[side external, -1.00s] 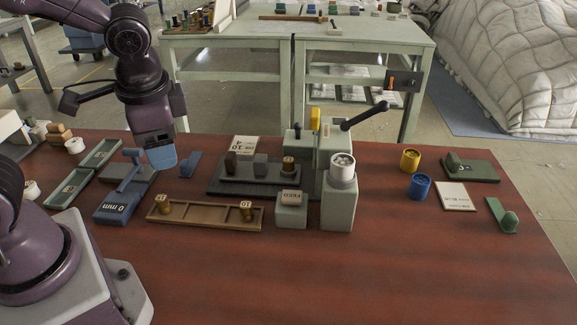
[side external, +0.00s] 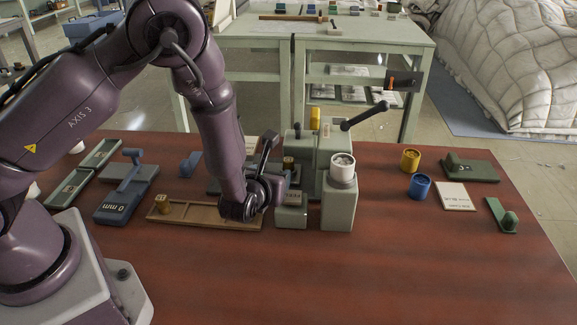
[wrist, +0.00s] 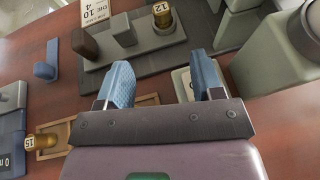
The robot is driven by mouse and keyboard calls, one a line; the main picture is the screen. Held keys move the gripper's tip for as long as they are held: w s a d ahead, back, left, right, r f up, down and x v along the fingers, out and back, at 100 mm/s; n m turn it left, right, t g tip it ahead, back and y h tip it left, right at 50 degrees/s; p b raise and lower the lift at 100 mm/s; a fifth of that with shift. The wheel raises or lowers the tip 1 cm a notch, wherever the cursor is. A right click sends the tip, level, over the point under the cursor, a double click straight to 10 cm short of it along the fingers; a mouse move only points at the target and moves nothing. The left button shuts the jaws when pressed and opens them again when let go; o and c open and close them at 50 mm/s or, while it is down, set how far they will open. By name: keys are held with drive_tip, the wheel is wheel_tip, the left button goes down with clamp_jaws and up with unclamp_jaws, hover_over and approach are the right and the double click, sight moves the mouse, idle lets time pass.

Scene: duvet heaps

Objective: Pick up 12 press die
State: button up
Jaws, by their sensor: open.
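The brass die marked 12 (wrist: 162,17) stands upright at one end of the dark rack (wrist: 155,63), beyond my fingers in the wrist view. In the side view its top (side external: 288,162) shows just behind my gripper (side external: 276,185). In the wrist view my gripper (wrist: 165,82) is open, its two blue fingers apart with nothing between them. It is over the near side of the rack, close to the right end of the wooden tray (side external: 205,217).
Brown (wrist: 84,43) and grey (wrist: 122,30) blocks share the rack. The front of the table is clear.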

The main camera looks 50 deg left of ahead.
approach(288, 161)
drive_tip(key=x, duration=0.3)
drive_tip(key=shift+w+a+f, duration=0.15)
drive_tip(key=shift+w+f, duration=0.15)
drive_tip(key=shift+x, duration=2.6)
drive_tip(key=shift+a+r, duration=0.1)
drive_tip(key=shift+r, duration=0.1)
drive_tip(key=c, duration=1.1)
drive_tip(key=shift+r, duration=0.1)
